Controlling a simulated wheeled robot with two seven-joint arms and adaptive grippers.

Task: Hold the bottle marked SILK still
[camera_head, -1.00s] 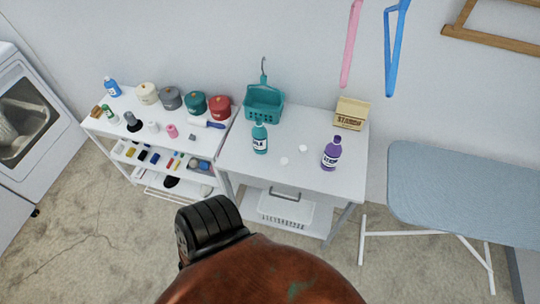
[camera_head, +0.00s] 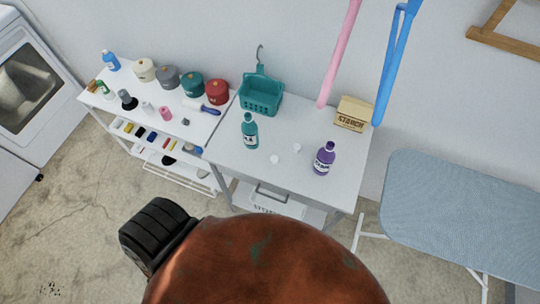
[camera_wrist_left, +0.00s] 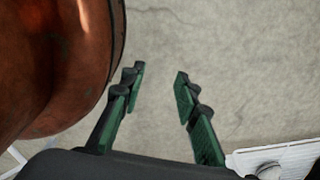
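A teal bottle (camera_head: 250,132) with a white label stands upright on the left half of the white table (camera_head: 232,164) in the head view. Its label is too small to read surely now; in the earlier frame it seems to end in "ILK". A purple bottle (camera_head: 324,158) stands upright to its right. My left gripper (camera_wrist_left: 158,74) shows in the left wrist view, open and empty, with bare floor behind its fingers. No gripper shows in the head view, and my right gripper is in neither view.
A teal basket (camera_head: 262,96) and a starch box (camera_head: 352,114) stand at the table's back. Two small white discs (camera_head: 283,153) lie between the bottles. A loaded shelf (camera_head: 205,140) adjoins left; an ironing board (camera_head: 460,205) stands right. Pink (camera_head: 340,55) and blue (camera_head: 397,60) hangers hang above.

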